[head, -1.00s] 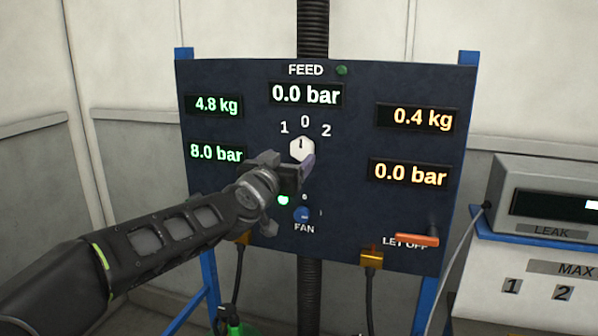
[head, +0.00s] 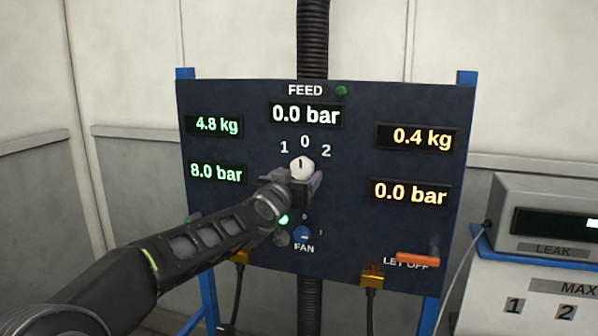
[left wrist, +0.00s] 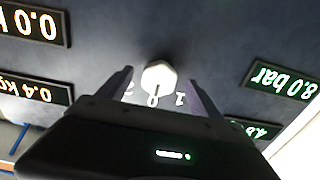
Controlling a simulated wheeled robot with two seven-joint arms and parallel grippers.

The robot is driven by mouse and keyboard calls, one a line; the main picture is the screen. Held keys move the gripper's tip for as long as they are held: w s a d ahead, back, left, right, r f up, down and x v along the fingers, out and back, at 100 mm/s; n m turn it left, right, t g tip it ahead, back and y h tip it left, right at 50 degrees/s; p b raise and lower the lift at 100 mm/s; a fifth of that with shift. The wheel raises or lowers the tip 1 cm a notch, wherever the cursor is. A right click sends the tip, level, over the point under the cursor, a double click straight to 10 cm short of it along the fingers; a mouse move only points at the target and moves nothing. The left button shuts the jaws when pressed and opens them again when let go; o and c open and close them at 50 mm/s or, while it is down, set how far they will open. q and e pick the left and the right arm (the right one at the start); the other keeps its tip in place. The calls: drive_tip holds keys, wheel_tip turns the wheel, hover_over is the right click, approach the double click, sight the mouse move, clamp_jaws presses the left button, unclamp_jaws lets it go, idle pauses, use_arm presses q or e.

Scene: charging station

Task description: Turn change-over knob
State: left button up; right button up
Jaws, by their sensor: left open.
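The change-over knob (head: 302,167) is white and sits on the dark panel (head: 240,240) below the marks 1, 0 and 2. Its black pointer line points up toward 0. My left gripper (head: 303,178) is just in front of and below the knob in the head view. In the left wrist view the white knob (left wrist: 159,76) lies between the tips of the two open fingers of my left gripper (left wrist: 158,82), with gaps on both sides. The wrist picture shows the panel upside down. My right gripper is in neither view.
Below the knob are a blue FAN knob (head: 303,234) and a lit green lamp (head: 283,219). An orange LET OFF lever (head: 418,259) sticks out at lower right. A grey LEAK unit (head: 545,215) stands right of the panel.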

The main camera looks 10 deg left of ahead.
use_arm(q)
drive_tip(key=shift+w, duration=0.8)
drive_tip(key=c, duration=1.4)
drive_tip(key=shift+n, duration=0.5)
drive_tip(key=n, duration=0.3)
drive_tip(key=shift+d+n, duration=0.2)
drive_tip(key=shift+n, duration=0.1)
drive_tip(key=shift+r+n+b, duration=0.15)
drive_tip(key=shift+n+b, duration=0.35)
drive_tip(key=shift+n, duration=1.8)
